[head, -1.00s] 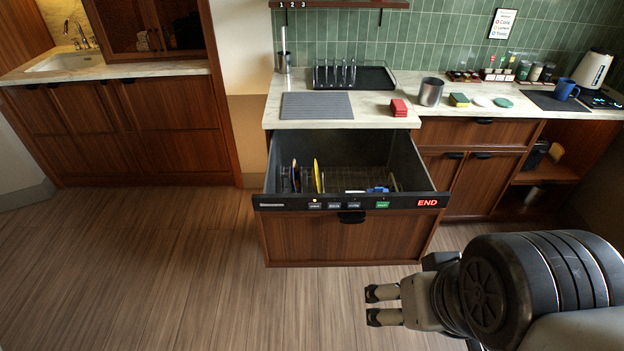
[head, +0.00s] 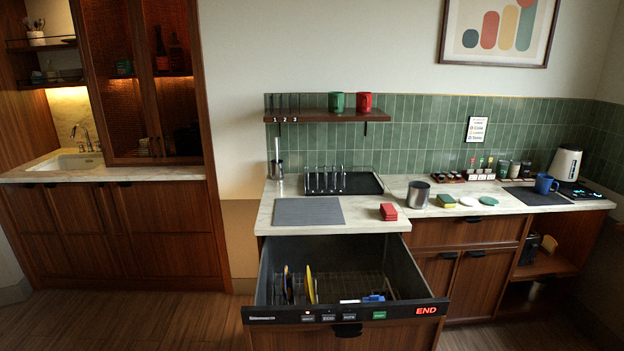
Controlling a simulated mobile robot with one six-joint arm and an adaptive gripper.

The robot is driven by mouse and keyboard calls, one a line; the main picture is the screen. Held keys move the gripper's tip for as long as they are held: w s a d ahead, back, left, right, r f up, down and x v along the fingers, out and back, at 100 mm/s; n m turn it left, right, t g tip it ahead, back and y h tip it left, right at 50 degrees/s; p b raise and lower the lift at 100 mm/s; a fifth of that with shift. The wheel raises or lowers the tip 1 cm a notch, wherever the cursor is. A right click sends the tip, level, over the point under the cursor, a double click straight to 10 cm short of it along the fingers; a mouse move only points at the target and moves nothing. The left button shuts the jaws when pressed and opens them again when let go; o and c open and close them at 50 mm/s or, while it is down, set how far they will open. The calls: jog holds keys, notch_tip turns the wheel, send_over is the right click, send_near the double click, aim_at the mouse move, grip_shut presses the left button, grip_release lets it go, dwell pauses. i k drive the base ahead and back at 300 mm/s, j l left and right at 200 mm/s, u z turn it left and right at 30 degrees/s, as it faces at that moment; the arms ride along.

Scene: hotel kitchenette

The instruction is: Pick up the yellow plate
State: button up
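The yellow plate (head: 310,285) stands on edge in the rack at the left of the open dishwasher drawer (head: 422,277). One or two darker, bluish plates (head: 287,284) stand just left of it. The yellow plate's lower part is hidden by the drawer front. My gripper is not in view now.
A blue item (head: 374,297) lies at the drawer's right. The counter above holds a grey mat (head: 308,211), a black drying rack (head: 360,184), red sponges (head: 388,211) and a metal canister (head: 418,194). A shelf (head: 310,115) with green and red mugs hangs above. The floor at left is clear.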

aim_at(308, 283)
jog(key=i+j+z, duration=0.1)
jog(key=i+j, duration=0.35)
jog(key=j, duration=0.2)
jog(key=i+j+z, duration=0.25)
jog(key=i+j, duration=0.15)
jog(key=j, duration=0.25)
jog(key=i+j, duration=0.15)
jog(key=j, duration=0.2)
jog(key=i+j+z, duration=0.15)
jog(key=j, duration=0.2)
jog(key=i+j+z, duration=0.1)
jog(key=j, duration=0.3)
jog(key=i+j, duration=0.25)
jog(key=j, duration=0.15)
jog(key=l+z, duration=0.05)
